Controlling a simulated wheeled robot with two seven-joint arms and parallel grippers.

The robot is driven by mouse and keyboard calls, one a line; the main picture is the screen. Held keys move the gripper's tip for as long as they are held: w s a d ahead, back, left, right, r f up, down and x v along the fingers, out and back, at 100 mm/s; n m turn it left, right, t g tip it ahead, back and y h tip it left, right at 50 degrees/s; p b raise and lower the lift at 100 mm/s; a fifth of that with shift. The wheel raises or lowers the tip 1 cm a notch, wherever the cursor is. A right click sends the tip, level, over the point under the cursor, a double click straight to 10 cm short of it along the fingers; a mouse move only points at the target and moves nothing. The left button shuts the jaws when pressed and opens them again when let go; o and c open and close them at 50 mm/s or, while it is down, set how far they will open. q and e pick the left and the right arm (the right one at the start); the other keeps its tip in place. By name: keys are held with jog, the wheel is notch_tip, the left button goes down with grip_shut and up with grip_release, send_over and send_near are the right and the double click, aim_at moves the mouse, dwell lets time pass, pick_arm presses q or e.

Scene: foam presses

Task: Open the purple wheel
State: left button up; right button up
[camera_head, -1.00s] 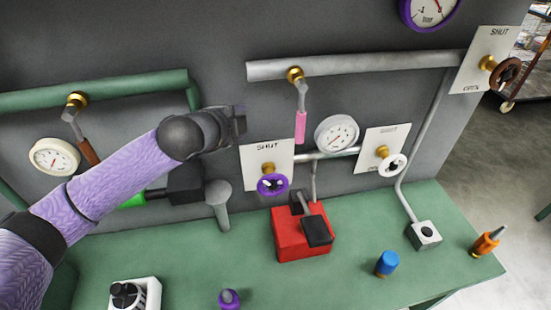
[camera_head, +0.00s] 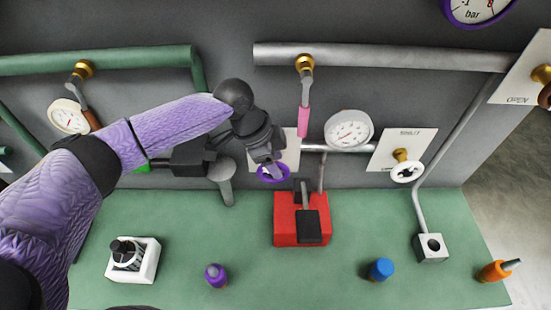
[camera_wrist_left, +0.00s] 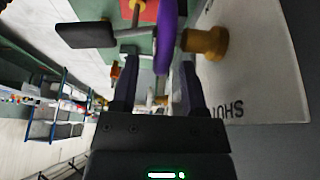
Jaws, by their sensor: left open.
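The purple wheel (camera_head: 274,180) is on a brass valve stem in front of a white SHUT plate (camera_head: 292,150), low on the grey wall. My left gripper (camera_head: 271,167) is right over the wheel and hides much of it and the plate. In the left wrist view the purple wheel (camera_wrist_left: 165,38) shows edge-on, its rim between and just beyond the two open fingers (camera_wrist_left: 158,85). Its brass stem (camera_wrist_left: 205,42) shows on the right, next to the plate (camera_wrist_left: 245,70). I cannot tell whether a finger touches the rim. My right gripper is not in view.
A red press (camera_head: 287,236) stands on the green bench just below the wheel. A white gauge (camera_head: 349,130) and a white wheel (camera_head: 407,171) are to the right. A pink-handled lever (camera_head: 304,120) hangs above. A grey funnel-like post (camera_head: 224,178) is to the left.

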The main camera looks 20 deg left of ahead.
aim_at(260, 166)
pick_arm(q)
jog(key=shift+f, duration=0.1)
grip_shut()
dwell(0.4)
jog(key=h, duration=0.1)
jog(key=a+h+b, duration=0.1)
jog(key=shift+s+f+t+h, duration=0.1)
jog(key=shift+f+t+h, duration=0.05)
jog(key=shift+t+h, duration=0.2)
jog(key=h+b, duration=0.2)
jog(key=b, duration=0.2)
jog(key=a+f+t+h+b, duration=0.1)
jog(key=h+b, duration=0.1)
jog(key=b, duration=0.2)
jog(key=a+t+h+b, duration=0.1)
jog(key=h+b, duration=0.1)
jog(key=b, duration=0.2)
jog(key=shift+s+f+h, duration=0.15)
jog(key=shift+s+h, duration=0.1)
jog(key=shift+s, duration=0.05)
jog(key=shift+a+r+h+b, duration=0.15)
jog(key=shift+h+b, duration=0.55)
jog(key=shift+b, duration=0.7)
jog(key=shift+r, duration=0.1)
grip_release()
